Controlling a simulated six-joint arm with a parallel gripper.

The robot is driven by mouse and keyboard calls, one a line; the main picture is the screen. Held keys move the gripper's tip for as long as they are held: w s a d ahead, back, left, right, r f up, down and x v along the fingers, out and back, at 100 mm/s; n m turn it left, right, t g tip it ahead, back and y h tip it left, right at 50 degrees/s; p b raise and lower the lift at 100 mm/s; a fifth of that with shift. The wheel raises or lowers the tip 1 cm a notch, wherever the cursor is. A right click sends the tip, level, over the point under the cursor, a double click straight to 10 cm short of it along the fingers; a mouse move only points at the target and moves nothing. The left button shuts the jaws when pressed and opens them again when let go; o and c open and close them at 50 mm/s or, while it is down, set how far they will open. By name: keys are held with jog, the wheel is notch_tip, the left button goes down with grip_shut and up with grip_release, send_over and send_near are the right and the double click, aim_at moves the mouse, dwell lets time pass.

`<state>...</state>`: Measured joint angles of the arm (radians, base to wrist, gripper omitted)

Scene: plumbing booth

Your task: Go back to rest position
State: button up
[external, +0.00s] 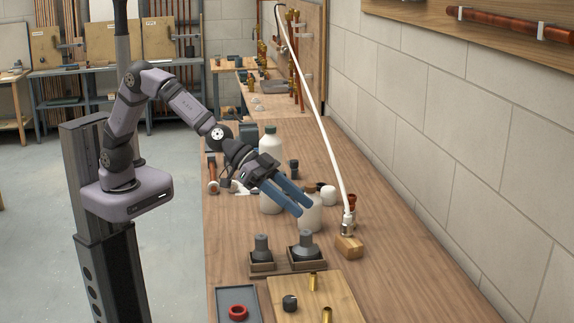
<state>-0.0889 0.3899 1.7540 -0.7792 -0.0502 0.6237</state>
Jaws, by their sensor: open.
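My gripper (291,199) shows in the external view at the end of my outstretched arm. Its two blue fingers are spread and nothing is between them. It hangs above the wooden workbench (420,296), pointing down and to the right. From this angle it overlaps the white bottles, and I cannot tell its exact distance from them. Two grey stepped fittings sit below it on the bench, a smaller one (262,248) and a larger one (306,245), each in a dark square holder.
A white bottle with a green cap (271,143) and a pale bottle (310,212) stand near the gripper. A grey tray (252,293) holds a red ring (238,312). A board (335,290) carries brass pieces and a black cap.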

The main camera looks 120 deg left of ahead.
jog(key=s+d+f+m+g+h, duration=0.25)
jog(key=s+d+f, duration=0.3)
jog(key=s, duration=0.45)
jog(key=s+f+g, duration=0.3)
jog(key=s, duration=0.7)
jog(key=s+f+g, duration=0.2)
jog(key=s+g, duration=0.1)
jog(key=s, duration=0.7)
jog(key=s+d+f+g+y+p, duration=0.1)
jog(key=s+f+g, duration=0.2)
jog(key=s, duration=0.8)
jog(key=shift+f, duration=0.35)
jog(key=shift+s+m, duration=0.1)
jog(key=shift+m, duration=0.15)
